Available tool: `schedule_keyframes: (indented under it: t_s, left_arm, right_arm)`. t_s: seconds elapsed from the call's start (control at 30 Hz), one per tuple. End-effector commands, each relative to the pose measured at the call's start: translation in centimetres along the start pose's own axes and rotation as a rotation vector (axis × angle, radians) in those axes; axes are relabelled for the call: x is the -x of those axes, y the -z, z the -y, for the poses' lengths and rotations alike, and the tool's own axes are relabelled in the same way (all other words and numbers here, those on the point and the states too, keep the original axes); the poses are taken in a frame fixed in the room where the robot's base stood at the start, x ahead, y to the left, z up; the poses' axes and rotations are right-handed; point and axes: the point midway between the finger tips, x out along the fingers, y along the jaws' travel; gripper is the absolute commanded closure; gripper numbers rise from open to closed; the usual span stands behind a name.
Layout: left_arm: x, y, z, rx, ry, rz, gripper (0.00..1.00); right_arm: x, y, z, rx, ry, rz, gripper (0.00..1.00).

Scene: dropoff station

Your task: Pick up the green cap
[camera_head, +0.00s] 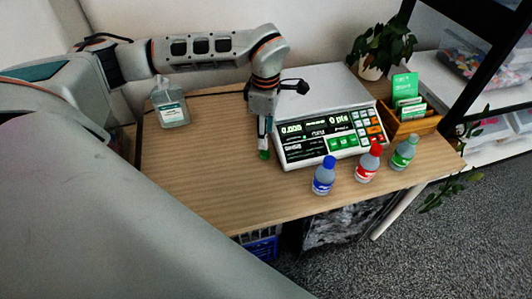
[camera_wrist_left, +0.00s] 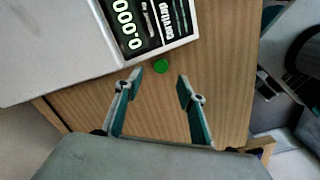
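A small round green cap (camera_wrist_left: 160,66) lies on the wooden table beside the scale's corner in the left wrist view. In the head view a green spot that looks like this cap (camera_head: 263,154) shows at the tip of my left gripper (camera_head: 264,140). In the left wrist view my left gripper (camera_wrist_left: 155,84) is open, its two teal fingers apart with bare table between them. The cap lies just beyond the fingertips, between their lines, and apart from both. My right gripper is in neither view.
A scale (camera_head: 330,135) stands right of my left gripper. Blue-capped (camera_head: 324,176), red-capped (camera_head: 368,162) and green-capped (camera_head: 404,153) bottles stand in front of it. A clear bottle (camera_head: 171,108) is at the back left. The table's (camera_head: 205,185) front left is clear.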

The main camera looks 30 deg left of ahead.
Motion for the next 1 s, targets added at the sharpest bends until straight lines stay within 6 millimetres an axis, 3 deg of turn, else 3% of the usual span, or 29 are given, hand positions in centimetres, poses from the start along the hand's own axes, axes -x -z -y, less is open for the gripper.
schedule_keyframes:
  t_s: [0.5,0.83,1.0]
  left_arm:
    - [-6.3,-0.1,0.3,0.001,0.003,0.002,0.6]
    - [-6.9,-0.1,0.3,0.0,0.001,0.002,0.6]
    - [-6.9,-0.1,0.3,0.0,0.001,0.003,0.85]
  right_arm:
    - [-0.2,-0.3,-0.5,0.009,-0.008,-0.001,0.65]
    - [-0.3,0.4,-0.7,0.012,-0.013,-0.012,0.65]
    - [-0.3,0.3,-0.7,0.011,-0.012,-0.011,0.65]
